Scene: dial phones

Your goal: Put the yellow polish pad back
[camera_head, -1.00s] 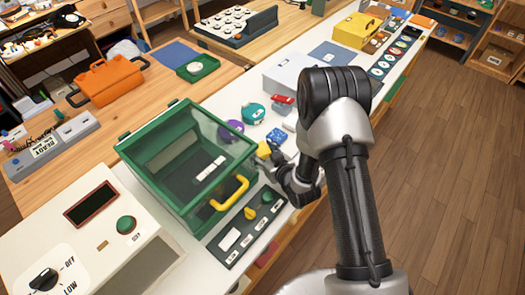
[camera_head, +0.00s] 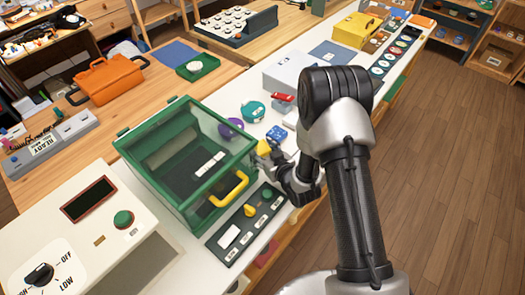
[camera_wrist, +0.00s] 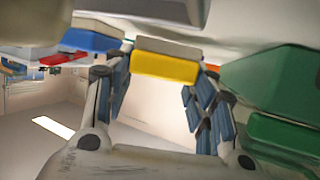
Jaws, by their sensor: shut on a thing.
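The yellow polish pad (camera_wrist: 165,68) is a small block with a yellow side and a pale layer. In the wrist view it sits between the two fingertips of my gripper (camera_wrist: 155,75), which is shut on it. In the head view, the pad (camera_head: 264,147) shows as a small yellow patch at the end of my gripper (camera_head: 268,155), over the white bench right beside the green clear-lidded box. My fingers partly hide it there. I cannot tell whether the pad touches the bench. Its place of return is not clear from these views.
The green box (camera_head: 147,140) with a yellow handle (camera_head: 230,190) stands close left of my gripper. A dark switch panel (camera_head: 222,250) lies in front of it. A blue block (camera_head: 277,134), a purple round item (camera_head: 232,126) and a teal round item (camera_head: 252,111) are close behind.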

